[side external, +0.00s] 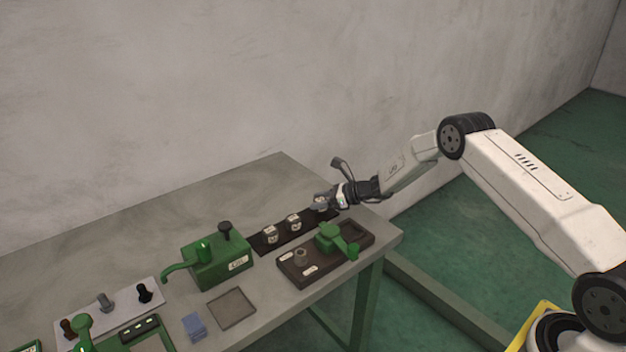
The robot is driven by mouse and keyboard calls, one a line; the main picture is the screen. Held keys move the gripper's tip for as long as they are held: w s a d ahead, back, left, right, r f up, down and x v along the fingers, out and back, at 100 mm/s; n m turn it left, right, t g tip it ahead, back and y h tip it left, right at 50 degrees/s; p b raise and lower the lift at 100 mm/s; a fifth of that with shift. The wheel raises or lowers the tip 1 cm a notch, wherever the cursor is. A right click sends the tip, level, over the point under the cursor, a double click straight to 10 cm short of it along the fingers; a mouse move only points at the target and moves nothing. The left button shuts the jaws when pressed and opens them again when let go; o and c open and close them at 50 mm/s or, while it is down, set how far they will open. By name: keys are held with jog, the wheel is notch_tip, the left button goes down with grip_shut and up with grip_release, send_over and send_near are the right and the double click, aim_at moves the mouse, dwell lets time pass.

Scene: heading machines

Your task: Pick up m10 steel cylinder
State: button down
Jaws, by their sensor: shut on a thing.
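My gripper (322,201) is over the far right end of a dark tray (283,240) on the grey table. It is shut on a small part that is mostly hidden by the fingers; I take it for the m10 steel cylinder, though its shape and label cannot be read. Two small grey cylinders with pale labels, one at the left (271,234) and one in the middle (294,222), stand upright in the same tray. I cannot tell whether the held part touches the tray.
A green machine with a lever (220,262) stands left of the tray. A brown fixture with a green clamp (327,250) lies in front. A white board with bolts (110,307), a blue block (194,327) and a square plate (231,308) lie nearer. The table's back left is clear.

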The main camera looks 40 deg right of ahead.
jog(key=s+a+r, duration=0.1)
jog(key=s+r, duration=1)
jog(key=s, duration=0.3)
jog(key=shift+r, duration=0.4)
jog(key=shift+a, duration=0.1)
dwell(0.3)
